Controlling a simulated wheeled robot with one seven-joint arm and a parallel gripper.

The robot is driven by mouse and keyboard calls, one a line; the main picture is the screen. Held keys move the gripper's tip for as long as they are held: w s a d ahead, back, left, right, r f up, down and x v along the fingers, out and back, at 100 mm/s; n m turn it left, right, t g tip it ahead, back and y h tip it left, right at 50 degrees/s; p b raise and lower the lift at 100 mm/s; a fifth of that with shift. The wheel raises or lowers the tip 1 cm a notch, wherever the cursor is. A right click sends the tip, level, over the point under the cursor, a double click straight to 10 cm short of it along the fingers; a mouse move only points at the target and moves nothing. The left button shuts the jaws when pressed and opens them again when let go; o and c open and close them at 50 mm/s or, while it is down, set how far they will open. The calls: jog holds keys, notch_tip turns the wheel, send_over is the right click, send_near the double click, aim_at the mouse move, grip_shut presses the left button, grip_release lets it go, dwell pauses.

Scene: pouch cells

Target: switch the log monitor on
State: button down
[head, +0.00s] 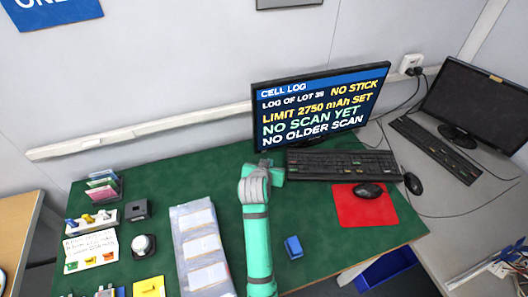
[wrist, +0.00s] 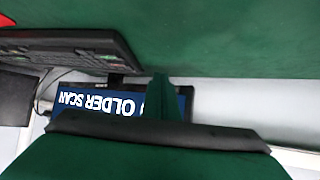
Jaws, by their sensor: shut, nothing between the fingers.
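The log monitor (head: 320,105) stands at the back of the green mat. Its screen is lit and shows "CELL LOG", "NO STICK", "LIMIT 2750 mAh SET", "NO SCAN YET" and "NO OLDER SCAN". In the wrist view part of the lit screen (wrist: 88,104) appears upside down. My gripper (head: 268,163) is by the monitor's lower left corner in the head view, left of the keyboard. In the wrist view my gripper (wrist: 162,82) is shut and empty, its fingers in front of the monitor's lower edge. Whether it touches the monitor, I cannot tell.
A black keyboard (head: 342,165) lies before the monitor, with a mouse (head: 368,190) on a red pad (head: 350,211). A second, dark monitor (head: 478,108) stands at right. A blue block (head: 293,247) and a sleeved tray (head: 184,263) flank my arm.

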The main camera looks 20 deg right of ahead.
jog(key=shift+s, duration=1.35)
jog(key=shift+s+d, duration=0.15)
jog(key=shift+s, duration=0.05)
